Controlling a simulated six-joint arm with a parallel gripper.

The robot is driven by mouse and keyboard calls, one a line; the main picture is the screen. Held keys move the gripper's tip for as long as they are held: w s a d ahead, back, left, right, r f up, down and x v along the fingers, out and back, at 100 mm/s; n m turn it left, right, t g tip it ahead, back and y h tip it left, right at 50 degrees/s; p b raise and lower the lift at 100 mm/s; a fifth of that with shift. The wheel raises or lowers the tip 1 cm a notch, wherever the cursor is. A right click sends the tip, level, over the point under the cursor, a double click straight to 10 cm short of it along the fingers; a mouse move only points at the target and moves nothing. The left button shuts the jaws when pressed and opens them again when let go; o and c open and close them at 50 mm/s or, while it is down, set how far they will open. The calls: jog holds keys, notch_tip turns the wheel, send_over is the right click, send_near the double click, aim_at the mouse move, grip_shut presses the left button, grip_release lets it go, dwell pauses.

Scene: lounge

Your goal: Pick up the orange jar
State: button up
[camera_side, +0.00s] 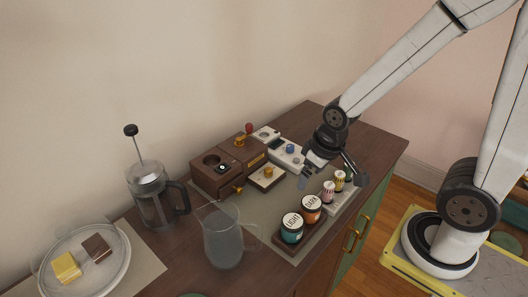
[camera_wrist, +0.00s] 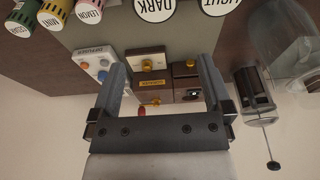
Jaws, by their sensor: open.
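The orange jar (camera_side: 311,209), with a white lid marked DARK, stands upright on a dark tray beside a teal jar (camera_side: 292,228) marked LIGHT. In the wrist view only the orange jar's white lid (camera_wrist: 155,8) shows at the top edge, next to the LIGHT lid (camera_wrist: 218,4). My gripper (camera_side: 325,172) is open and empty, above and behind the jars in the side view. In the wrist view my gripper (camera_wrist: 163,72) has its fingers wide apart, with nothing between them and the jar beyond the tips.
Striped cups (camera_side: 328,191) stand right of the orange jar. A glass pitcher (camera_side: 222,238) is left of the jars. A wooden grinder box (camera_side: 217,172) and white diffuser (camera_side: 287,152) stand behind. A French press (camera_side: 153,194) and plate (camera_side: 102,284) are farther left.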

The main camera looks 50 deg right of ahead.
aim_at(312, 202)
jog(key=n, duration=0.2)
jog(key=f+n, duration=0.1)
jog(key=n, duration=0.1)
jog(key=shift+s+n+g, duration=0.1)
jog(key=shift+n+g, duration=0.3)
jog(key=n, duration=0.2)
jog(key=f+n, duration=0.1)
jog(key=n, duration=0.1)
jog(key=shift+g, duration=0.3)
jog(key=n, duration=0.4)
jog(key=shift+s+f+g, duration=0.15)
jog(key=shift+f+g, duration=0.15)
jog(key=shift+f, duration=0.1)
jog(key=n, duration=0.3)
jog(key=shift+s+f+g, duration=0.1)
jog(key=shift+f+g, duration=0.2)
jog(key=shift+f, duration=0.05)
jog(key=shift+f, duration=0.1)
jog(key=shift+f, duration=1.2)
jog(key=shift+f, duration=0.1)
jog(key=shift+d+f, duration=0.1)
jog(key=shift+f, duration=2.4)
